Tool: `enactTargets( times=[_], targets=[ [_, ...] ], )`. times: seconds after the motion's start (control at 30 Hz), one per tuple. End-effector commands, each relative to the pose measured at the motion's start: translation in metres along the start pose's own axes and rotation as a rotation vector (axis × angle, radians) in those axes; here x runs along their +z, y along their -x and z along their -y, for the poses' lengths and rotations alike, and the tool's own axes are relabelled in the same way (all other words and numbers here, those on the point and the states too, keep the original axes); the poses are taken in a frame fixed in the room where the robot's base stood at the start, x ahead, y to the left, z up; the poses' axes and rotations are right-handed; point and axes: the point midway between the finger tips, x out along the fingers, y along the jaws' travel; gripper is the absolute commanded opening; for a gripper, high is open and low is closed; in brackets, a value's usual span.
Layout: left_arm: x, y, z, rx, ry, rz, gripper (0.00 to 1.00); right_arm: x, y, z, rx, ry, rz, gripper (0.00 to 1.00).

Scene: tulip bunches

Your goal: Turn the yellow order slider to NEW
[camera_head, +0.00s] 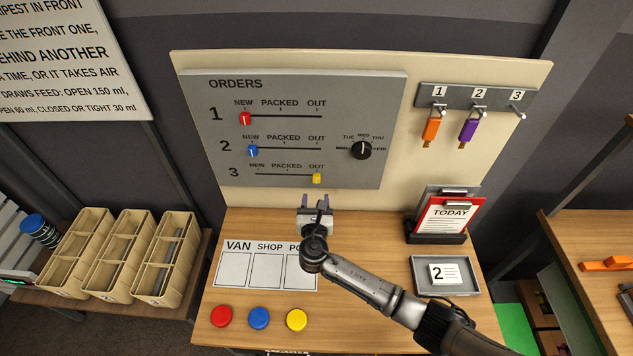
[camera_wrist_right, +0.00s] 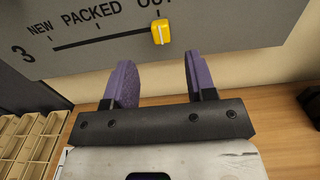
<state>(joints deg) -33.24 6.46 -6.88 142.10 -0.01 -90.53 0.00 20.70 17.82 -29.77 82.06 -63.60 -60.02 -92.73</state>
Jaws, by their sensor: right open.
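The yellow slider (camera_head: 317,178) sits at OUT, at the right end of row 3 on the grey ORDERS board (camera_head: 391,95). It also shows in the right wrist view (camera_wrist_right: 161,33), with NEW at the left end of its slot. My right gripper (camera_head: 318,200) is open and empty just below and in front of the slider. In the right wrist view, its purple fingers (camera_wrist_right: 154,80) stand apart, with the slider beyond the gap between them and not touched. My left gripper is not in view.
The red slider (camera_head: 245,118) and blue slider (camera_head: 252,151) sit at NEW in the rows above. A black dial (camera_head: 361,149) is to the right. Red, blue and yellow discs (camera_head: 297,320) lie on the wooden table (camera_head: 370,265). A red clipboard (camera_head: 447,218) stands at right.

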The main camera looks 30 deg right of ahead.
Motion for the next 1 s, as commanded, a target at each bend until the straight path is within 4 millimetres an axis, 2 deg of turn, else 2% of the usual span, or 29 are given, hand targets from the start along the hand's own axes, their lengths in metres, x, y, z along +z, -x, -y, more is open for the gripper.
enactTargets(
  times=[0.03, 0.2, 0.4, 0.6, 0.97, 1.0],
  targets=[
    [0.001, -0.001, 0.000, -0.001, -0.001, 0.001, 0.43, 0.000, -0.011, 0.000, -0.003, 0.002, 0.002, 0.51],
    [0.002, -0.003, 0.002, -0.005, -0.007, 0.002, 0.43, 0.000, -0.039, 0.000, -0.002, 0.001, 0.001, 0.51],
    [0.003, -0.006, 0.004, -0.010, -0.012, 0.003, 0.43, -0.001, -0.063, 0.000, -0.002, 0.000, 0.000, 0.51],
    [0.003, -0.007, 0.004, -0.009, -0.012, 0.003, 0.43, 0.000, -0.074, 0.000, 0.000, -0.002, 0.000, 0.51],
    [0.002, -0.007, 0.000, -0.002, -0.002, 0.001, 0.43, 0.000, -0.076, 0.000, 0.000, -0.002, -0.001, 0.51],
    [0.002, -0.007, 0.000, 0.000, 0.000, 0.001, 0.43, 0.000, -0.076, 0.000, 0.000, -0.002, -0.001, 0.47]
  ],
)
